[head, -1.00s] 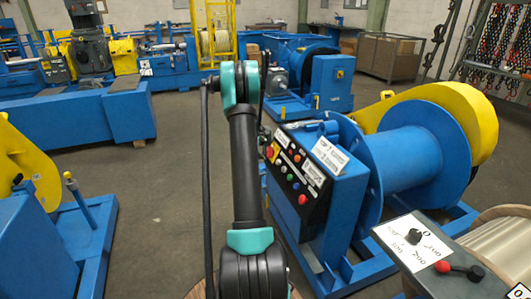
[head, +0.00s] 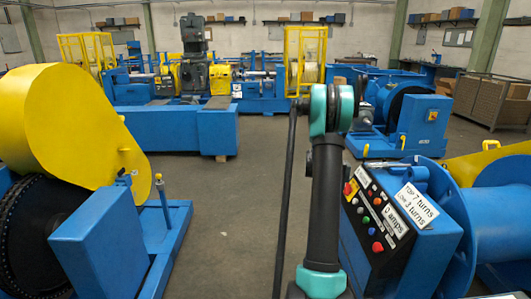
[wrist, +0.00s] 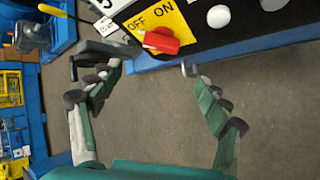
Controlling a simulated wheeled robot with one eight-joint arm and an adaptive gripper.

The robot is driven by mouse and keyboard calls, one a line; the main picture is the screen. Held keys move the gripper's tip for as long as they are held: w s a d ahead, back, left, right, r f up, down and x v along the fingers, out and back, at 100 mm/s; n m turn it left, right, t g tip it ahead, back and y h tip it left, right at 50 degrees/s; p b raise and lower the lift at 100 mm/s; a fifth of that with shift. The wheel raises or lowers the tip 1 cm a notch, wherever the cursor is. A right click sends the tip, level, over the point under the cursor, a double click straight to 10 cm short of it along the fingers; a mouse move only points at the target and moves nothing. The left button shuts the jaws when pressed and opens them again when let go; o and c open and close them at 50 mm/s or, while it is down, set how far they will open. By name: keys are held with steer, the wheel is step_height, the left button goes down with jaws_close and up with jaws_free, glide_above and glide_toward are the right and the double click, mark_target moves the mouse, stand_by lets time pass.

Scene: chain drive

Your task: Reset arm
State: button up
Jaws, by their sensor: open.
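My gripper (wrist: 133,68) is open and empty in the wrist view, its green and grey fingers spread wide over the floor, near the edge of the control panel. The panel's red rotary switch (wrist: 161,41) sits on a yellow plate (wrist: 163,20) marked OFF and ON, just beyond the fingertips in the picture; I see no grip on it. In the head view my arm stands upright just left of the black control panel (head: 379,216), which carries several coloured buttons and the red switch (head: 350,189). My gripper cannot be made out in the head view.
A blue drum (head: 490,220) stands right of the panel. A blue machine with a yellow guard (head: 75,120) and a black chain wheel (head: 35,235) stands at the left. A long blue bench (head: 180,130) lies behind. Grey floor (head: 235,210) is clear between them.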

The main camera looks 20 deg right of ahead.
steer(key=s+a+r+m+y, duration=0.1)
steer(key=s+a+r+m, duration=0.1)
steer(key=s+a, duration=0.45)
steer(key=s+a+r+m+t+y, duration=0.1)
steer(key=s+a+r+y, duration=0.15)
steer(key=a, duration=0.75)
steer(key=s+a+r+m+y, duration=0.1)
steer(key=s+a+r+m, duration=0.1)
steer(key=s+a, duration=0.45)
steer(key=s+a+m+y, duration=0.1)
steer(key=s+a+m, duration=0.1)
steer(key=s+a, duration=0.8)
steer(key=shift+a+f, duration=0.25)
steer(key=shift+a, duration=0.75)
steer(key=s+a+f, duration=0.1)
steer(key=s+a, duration=0.1)
steer(key=s, duration=0.2)
steer(key=s+a+f+m+y, duration=0.1)
steer(key=s+a, duration=0.2)
steer(key=s, duration=0.1)
steer(key=s+a+f+m+y, duration=0.1)
steer(key=s+a, duration=0.1)
steer(key=s, duration=0.2)
steer(key=shift+a+f+y, duration=0.25)
steer(key=shift+a+f, duration=0.05)
steer(key=shift+f, duration=0.1)
steer(key=shift+c, duration=0.3)
